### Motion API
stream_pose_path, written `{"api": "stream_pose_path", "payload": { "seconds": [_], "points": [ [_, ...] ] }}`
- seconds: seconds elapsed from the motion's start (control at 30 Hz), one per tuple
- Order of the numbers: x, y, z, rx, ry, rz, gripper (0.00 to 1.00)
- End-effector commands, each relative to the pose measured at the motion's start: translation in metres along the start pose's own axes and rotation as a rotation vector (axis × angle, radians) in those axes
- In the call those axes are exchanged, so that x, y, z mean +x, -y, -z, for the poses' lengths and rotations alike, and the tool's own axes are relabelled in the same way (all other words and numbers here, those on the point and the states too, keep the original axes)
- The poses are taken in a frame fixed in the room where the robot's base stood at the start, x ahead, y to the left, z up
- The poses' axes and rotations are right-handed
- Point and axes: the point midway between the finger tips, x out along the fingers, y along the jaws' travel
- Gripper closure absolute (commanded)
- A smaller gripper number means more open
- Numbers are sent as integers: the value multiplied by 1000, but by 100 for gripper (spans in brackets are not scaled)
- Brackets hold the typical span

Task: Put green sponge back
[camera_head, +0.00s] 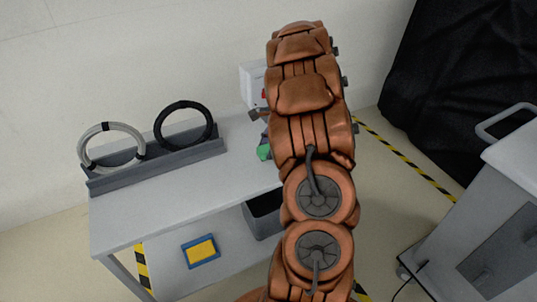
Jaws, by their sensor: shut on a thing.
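The green sponge (264,152) shows as a small green patch at the left edge of my copper-coloured arm, over the right part of the cart's grey top. My gripper (263,139) is mostly hidden behind the arm; only small dark parts show just above the sponge. It is shut on the green sponge. Most of the sponge is covered by the arm, and I cannot tell whether it touches the cart top.
The grey cart (185,194) carries a rack (160,165) with a grey ring (84,150) and black ring (160,127). A white box (248,82) stands behind. Below are a blue-rimmed tray (187,255) with a yellow pad and a dark bin (262,224). Another cart (450,225) is right.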

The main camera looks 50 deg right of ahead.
Motion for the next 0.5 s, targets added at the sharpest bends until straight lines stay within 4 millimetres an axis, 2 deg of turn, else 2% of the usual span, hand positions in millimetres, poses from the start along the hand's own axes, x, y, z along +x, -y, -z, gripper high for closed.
{"api": "stream_pose_path", "payload": {
  "seconds": [0.23,0.5],
  "points": [
    [30,-2,12,4,3,-4,89],
    [33,-2,14,1,1,-2,89]
  ]
}}
